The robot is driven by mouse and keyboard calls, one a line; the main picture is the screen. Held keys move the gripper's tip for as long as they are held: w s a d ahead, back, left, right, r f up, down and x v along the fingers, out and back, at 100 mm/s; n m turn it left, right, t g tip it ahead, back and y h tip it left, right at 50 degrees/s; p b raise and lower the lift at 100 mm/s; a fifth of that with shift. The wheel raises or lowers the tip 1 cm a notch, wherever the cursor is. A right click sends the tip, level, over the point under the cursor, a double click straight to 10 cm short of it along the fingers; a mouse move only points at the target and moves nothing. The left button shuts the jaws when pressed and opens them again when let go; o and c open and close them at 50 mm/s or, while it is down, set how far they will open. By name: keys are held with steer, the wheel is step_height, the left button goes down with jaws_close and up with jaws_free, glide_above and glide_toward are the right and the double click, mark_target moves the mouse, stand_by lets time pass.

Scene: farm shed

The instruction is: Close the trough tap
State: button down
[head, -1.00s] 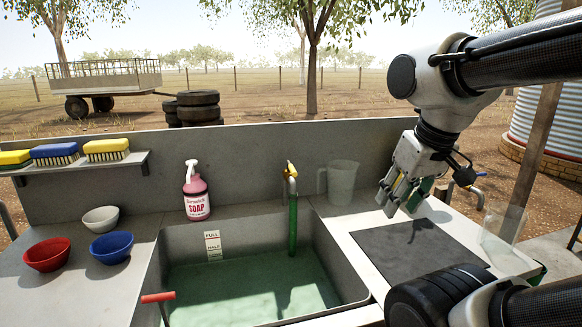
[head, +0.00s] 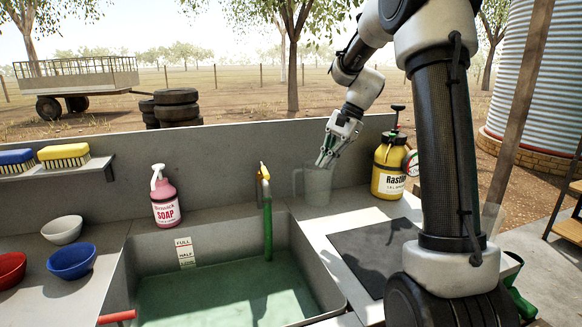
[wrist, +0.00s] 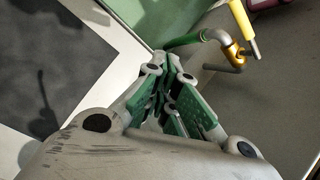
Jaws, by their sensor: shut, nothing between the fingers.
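The trough tap (head: 262,177) stands at the back rim of the trough (head: 302,247). Its yellow lever (head: 264,169) points up, and a green hose (head: 268,228) runs down from it into the greenish water. In the wrist view the tap's grey bent pipe (wrist: 216,36), brass body (wrist: 233,50) and yellow lever (wrist: 243,27) lie beyond my fingertips, up and to the right. My gripper (head: 323,163) is shut and empty, to the right of the tap, over or behind the clear jug. Its green-padded fingers (wrist: 165,75) show apart from the tap. Whether water flows is not visible.
The clear jug (head: 314,187) stands close by my gripper. A yellow sprayer bottle (head: 390,165) is right of it, and a pink soap bottle (head: 165,200) left of the tap. A dark mat (head: 375,250) lies on the right counter. Bowls (head: 72,260) stand left.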

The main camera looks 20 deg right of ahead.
mark_target(264, 174)
steer(key=w+a+r+m+y, duration=0.2)
steer(key=w+r+m, duration=0.2)
steer(key=r+m, duration=0.2)
steer(key=w+a+r+x, duration=0.1)
steer(key=a+x, duration=0.1)
steer(key=x, duration=1.1)
steer(key=shift+r+m, duration=0.15)
steer(key=shift+m, duration=0.15)
steer(key=shift+s+a, duration=0.1)
steer(key=shift+s+a+m+t, duration=0.1)
steer(key=shift+a+m+t, duration=0.15)
steer(key=shift+m+t, duration=0.15)
